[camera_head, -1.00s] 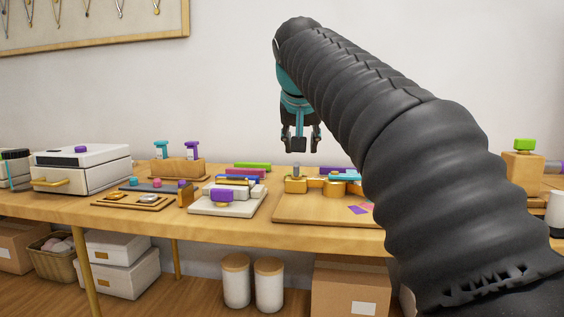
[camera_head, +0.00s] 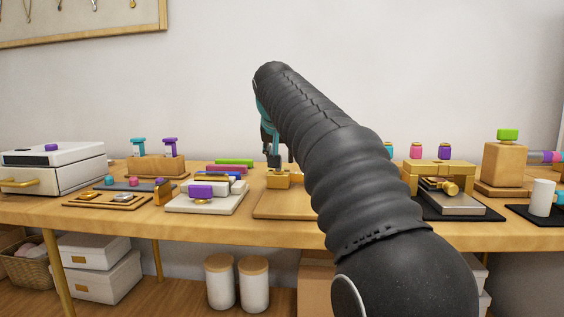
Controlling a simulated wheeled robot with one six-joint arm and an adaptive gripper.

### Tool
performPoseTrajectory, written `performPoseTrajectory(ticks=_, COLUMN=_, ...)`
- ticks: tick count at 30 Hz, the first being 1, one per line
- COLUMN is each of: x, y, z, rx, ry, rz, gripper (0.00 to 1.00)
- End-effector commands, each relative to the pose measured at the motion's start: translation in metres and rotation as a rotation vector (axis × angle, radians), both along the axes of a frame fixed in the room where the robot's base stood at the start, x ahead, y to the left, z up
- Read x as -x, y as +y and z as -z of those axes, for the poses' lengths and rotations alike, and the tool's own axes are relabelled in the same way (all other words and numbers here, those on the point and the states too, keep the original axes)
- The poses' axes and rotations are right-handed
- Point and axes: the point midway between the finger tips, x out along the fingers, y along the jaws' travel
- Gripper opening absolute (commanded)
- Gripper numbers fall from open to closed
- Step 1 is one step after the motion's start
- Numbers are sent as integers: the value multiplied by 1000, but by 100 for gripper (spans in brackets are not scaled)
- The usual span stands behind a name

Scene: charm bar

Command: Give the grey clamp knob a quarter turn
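The grey clamp knob is not clearly seen; my gripper and arm cover the place above the gold clamp block (camera_head: 276,180). The block stands on the wooden board (camera_head: 275,206) at the middle of the table. My gripper (camera_head: 277,157) points down just above the block, with one dark finger visible and the rest partly behind my arm. I cannot tell whether it touches the knob, or whether its fingers are open or shut.
Left of the board is a white press (camera_head: 207,199) with a purple block. Right of my arm are a gold-topped device on a black mat (camera_head: 468,214), a wooden block with a green top (camera_head: 503,165) and a white cup (camera_head: 542,197). My arm hides the board's right part.

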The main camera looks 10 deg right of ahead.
Motion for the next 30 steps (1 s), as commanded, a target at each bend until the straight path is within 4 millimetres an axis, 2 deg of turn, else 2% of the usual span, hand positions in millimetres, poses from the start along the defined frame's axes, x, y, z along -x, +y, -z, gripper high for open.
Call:
performPoseTrajectory(ticks=4, x=-8, y=1, z=10, rx=4, ry=-1, rz=1, gripper=41)
performPoseTrajectory(ticks=16, x=-13, y=-2, z=14, rx=4, ry=-3, rz=1, gripper=41)
performPoseTrajectory(ticks=17, x=-14, y=-2, z=14, rx=3, ry=-2, rz=1, gripper=38)
performPoseTrajectory(ticks=21, x=-15, y=-4, z=15, rx=2, ry=-2, rz=1, gripper=3)
performPoseTrajectory(ticks=22, x=-15, y=-4, z=15, rx=2, ry=-1, rz=1, gripper=0)
performPoseTrajectory(ticks=30, x=-17, y=-7, z=17, rx=-1, ry=2, rz=-6, gripper=0)
